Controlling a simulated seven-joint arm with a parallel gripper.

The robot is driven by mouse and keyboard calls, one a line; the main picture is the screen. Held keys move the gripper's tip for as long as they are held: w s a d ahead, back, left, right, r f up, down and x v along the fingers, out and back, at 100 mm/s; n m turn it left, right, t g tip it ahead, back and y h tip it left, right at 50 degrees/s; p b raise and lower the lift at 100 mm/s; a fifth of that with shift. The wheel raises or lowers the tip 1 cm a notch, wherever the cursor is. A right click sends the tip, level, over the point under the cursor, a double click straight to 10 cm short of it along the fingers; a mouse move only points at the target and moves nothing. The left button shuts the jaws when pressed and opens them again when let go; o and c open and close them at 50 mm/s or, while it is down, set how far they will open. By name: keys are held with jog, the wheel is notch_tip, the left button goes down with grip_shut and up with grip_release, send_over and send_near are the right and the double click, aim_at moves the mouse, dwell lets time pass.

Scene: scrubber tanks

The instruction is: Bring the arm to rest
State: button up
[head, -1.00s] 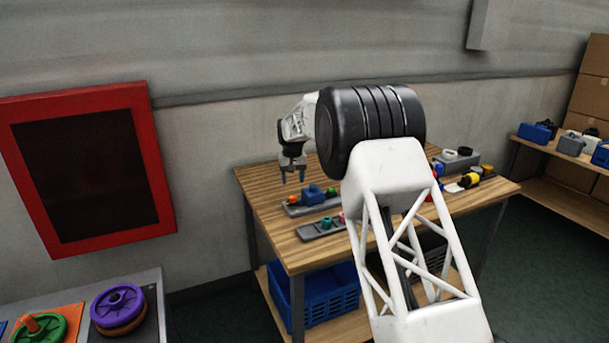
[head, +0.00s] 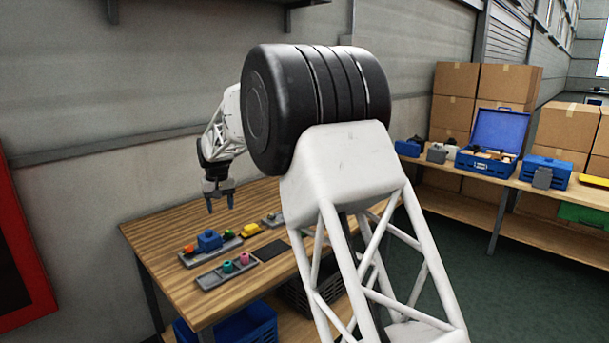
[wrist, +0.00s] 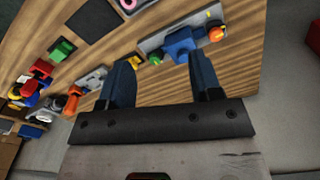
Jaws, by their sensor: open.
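My gripper (head: 220,200) hangs above the back left part of the wooden workbench (head: 150,240), fingers pointing down. It is open, with nothing between the fingers. In the wrist view my gripper (wrist: 160,80) shows two blue-grey fingers spread apart above the bench. A grey tray (head: 228,247) with a blue block (head: 208,240) on it lies below and in front of the fingers. The blue block also shows in the wrist view (wrist: 182,42), near the right finger. My white lattice arm and its black joint hide the right part of the bench.
A second grey tray (head: 212,280) holds green and pink pieces. A yellow piece (head: 250,230) and a dark flat pad (head: 272,250) lie beside the trays. A side shelf (head: 460,178) with blue cases stands at the right. A red-framed panel (head: 40,300) hangs at the left.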

jog(key=s+d+r+m, duration=0.1)
jog(key=s+d+r, duration=0.3)
jog(key=s+d, duration=0.5)
jog(key=s+d+r+m+t, duration=0.1)
jog(key=s+d+r, duration=0.3)
jog(key=s+d, duration=0.5)
jog(key=s+d+r+m, duration=0.1)
jog(key=s+d+r, duration=0.4)
jog(key=d, duration=0.7)
jog(key=s+d+f, duration=0.3)
jog(key=s+d, duration=0.2)
jog(key=s, duration=0.6)
jog(key=s+d+f+m, duration=0.1)
jog(key=s+d+f, duration=0.2)
jog(key=s, duration=0.9)
jog(key=s+d+f+m+t, duration=0.1)
jog(key=s+d+f, duration=0.2)
jog(key=s+d, duration=0.4)
jog(key=s, duration=0.4)
jog(key=shift+s+d+f, duration=0.25)
jog(key=shift+d+f, duration=0.05)
jog(key=shift+f, duration=0.05)
